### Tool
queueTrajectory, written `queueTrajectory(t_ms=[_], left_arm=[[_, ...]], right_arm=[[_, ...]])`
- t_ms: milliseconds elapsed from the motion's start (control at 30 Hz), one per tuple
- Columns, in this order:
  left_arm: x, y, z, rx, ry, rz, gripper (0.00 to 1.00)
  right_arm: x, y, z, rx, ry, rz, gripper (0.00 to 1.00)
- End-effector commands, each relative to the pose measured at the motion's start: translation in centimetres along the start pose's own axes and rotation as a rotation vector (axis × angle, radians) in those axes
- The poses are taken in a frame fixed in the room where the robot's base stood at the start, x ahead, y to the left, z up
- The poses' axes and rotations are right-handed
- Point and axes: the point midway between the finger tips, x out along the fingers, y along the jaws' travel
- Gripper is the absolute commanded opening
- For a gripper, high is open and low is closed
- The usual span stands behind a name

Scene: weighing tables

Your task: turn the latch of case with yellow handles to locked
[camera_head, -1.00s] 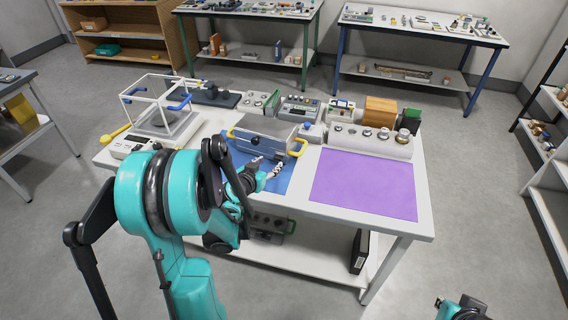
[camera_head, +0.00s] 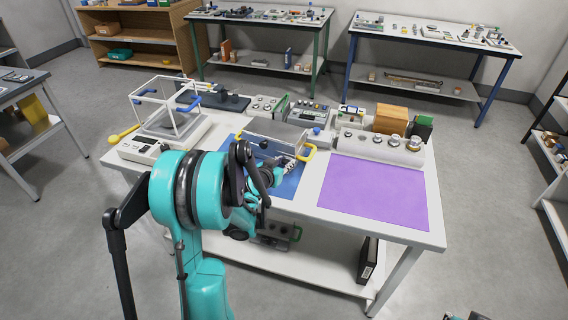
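The case with yellow handles (camera_head: 284,130) is a grey-white box on the blue mat (camera_head: 291,190) in the middle of the table. One yellow handle (camera_head: 311,152) shows at its right end. A dark round knob shows on its front, but the latch cannot be made out clearly. My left gripper (camera_head: 292,167) is at the front right of the case, close to the yellow handle. Its fingers are small and partly hidden by my arm, so whether they touch the case or are open is unclear. Only a small piece of my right arm shows at the bottom edge; its fingertips are out of view.
A balance with a white frame (camera_head: 165,105) stands at left. A wooden block (camera_head: 390,119) and several instruments line the back of the table.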

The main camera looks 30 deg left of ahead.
Motion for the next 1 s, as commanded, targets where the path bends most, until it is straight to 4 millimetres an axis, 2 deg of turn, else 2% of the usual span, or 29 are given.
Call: queueTrajectory(t_ms=[267, 467, 1000], left_arm=[[0.0, -0.1, 0.0, -0.020, 0.000, 0.008, 0.00], [0.0, -0.2, 0.0, -0.099, -0.001, 0.041, 0.00], [0.1, -1.0, 0.3, -0.540, 0.001, 0.223, 0.00]], right_arm=[[0.0, 0.0, 0.0, 0.000, 0.000, 0.000, 0.00], [0.0, 0.0, 0.0, 0.000, 0.000, 0.000, 0.00], [0.0, 0.0, 0.0, 0.000, 0.000, 0.000, 0.00]])
